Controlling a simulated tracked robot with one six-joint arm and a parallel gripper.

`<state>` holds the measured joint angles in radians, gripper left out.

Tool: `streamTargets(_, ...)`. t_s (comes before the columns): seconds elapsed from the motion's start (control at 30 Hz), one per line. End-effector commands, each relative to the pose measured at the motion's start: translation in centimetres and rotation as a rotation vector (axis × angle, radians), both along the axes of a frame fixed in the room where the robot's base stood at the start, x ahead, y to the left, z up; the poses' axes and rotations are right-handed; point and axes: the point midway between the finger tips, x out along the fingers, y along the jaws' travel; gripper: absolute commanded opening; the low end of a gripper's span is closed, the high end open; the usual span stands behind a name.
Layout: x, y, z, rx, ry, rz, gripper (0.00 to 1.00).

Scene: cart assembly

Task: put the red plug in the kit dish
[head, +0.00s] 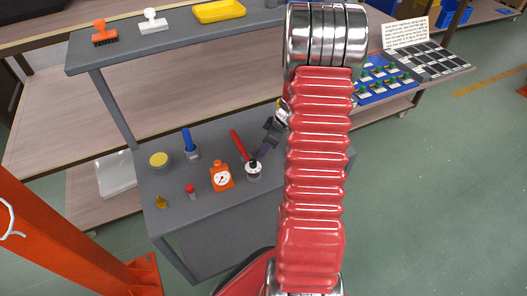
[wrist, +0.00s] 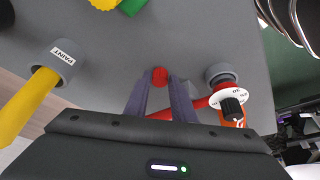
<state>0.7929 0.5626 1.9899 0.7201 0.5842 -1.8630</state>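A small red piece (wrist: 160,75), which looks like the red plug, shows between the two dark fingertips of my gripper (wrist: 161,82) in the wrist view. The fingers stand apart on either side of it; I cannot tell whether they touch it. In the head view my gripper (head: 259,153) is over the grey cart top, partly behind my arm, close to a tilted red stick (head: 239,145). A small red-topped piece (head: 190,190) stands near the cart's front left.
The wrist view shows a yellow marker (wrist: 28,105) with a grey PAINT base at left and a white dial (wrist: 229,98) at right. My arm hides the cart's right side.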

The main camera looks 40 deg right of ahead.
Motion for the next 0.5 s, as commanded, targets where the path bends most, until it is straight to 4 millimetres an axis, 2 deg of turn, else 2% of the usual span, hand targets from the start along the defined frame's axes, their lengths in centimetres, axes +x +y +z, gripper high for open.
streamTargets(0.07,0.0,0.0,0.01,0.0,0.0,0.0,0.17)
streamTargets(0.3,-0.01,0.0,0.0,0.0,0.0,0.0,0.0)
streamTargets(0.5,-0.01,-0.01,0.01,0.0,0.0,0.0,0.0)
